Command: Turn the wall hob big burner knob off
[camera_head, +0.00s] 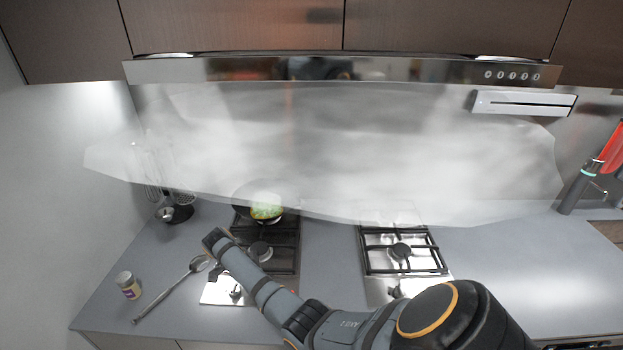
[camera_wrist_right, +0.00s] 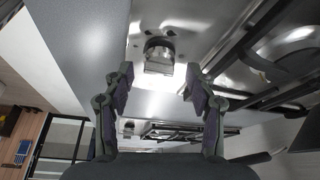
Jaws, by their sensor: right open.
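The left hob (camera_head: 211,293), nearest the side wall, has a knob (camera_head: 237,293) on its front steel strip, partly beside my arm. In the right wrist view a metallic knob (camera_wrist_right: 160,55) stands on the steel surface, ahead of and roughly between my open fingers. My right gripper (camera_wrist_right: 157,90) is open and empty, apart from the knob. In the head view my right arm reaches across the left hob; its fingers cannot be made out there. I cannot tell which burner this knob serves. My left gripper is not in view.
A pan (camera_head: 258,203) with green food sits on the left hob's back burner. A second hob (camera_head: 403,250) stands to the right. Whitish steam hangs below the hood (camera_head: 340,69).

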